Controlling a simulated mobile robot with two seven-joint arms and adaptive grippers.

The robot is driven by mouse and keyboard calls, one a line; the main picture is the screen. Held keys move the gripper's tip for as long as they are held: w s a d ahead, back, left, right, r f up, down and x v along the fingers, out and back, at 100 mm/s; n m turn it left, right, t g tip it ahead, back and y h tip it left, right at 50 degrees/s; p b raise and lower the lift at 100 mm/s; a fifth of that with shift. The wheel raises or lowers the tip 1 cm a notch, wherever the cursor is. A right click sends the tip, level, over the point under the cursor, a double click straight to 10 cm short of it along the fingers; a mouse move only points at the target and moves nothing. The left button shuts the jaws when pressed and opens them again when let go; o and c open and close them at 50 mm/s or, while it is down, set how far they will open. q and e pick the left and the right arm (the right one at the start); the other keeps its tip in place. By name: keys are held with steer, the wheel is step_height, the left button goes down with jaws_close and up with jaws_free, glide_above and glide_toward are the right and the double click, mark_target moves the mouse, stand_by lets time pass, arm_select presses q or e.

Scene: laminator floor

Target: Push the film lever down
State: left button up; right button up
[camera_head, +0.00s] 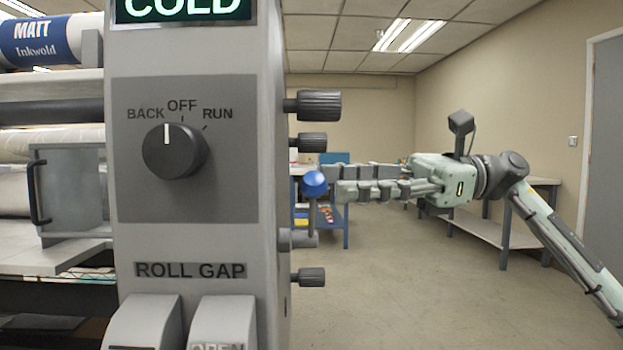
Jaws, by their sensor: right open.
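The film lever has a blue ball knob (314,184) on a short grey stem at the right side of the laminator's grey end housing (200,60). The stem points up from a grey pivot (300,239), so the knob stands above it. My right gripper (338,180) comes in from the right, level with the knob. Its fingers are open and point left, with their tips close beside the knob. I cannot tell whether they touch it. My left gripper is not in view.
Dark knurled knobs (319,105) stick out above and below the lever. Film rolls (45,42) and a clear guard with a handle (70,190) are at the left. Workbenches (490,225) stand behind my right arm; the floor between is clear.

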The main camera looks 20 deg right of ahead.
mark_target(316, 199)
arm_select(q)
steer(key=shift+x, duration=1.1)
arm_select(e)
steer(key=shift+w+a, duration=0.2)
steer(key=shift+a, duration=2)
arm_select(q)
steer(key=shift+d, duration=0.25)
arm_select(e)
steer(key=shift+c, duration=0.5)
jaws_close()
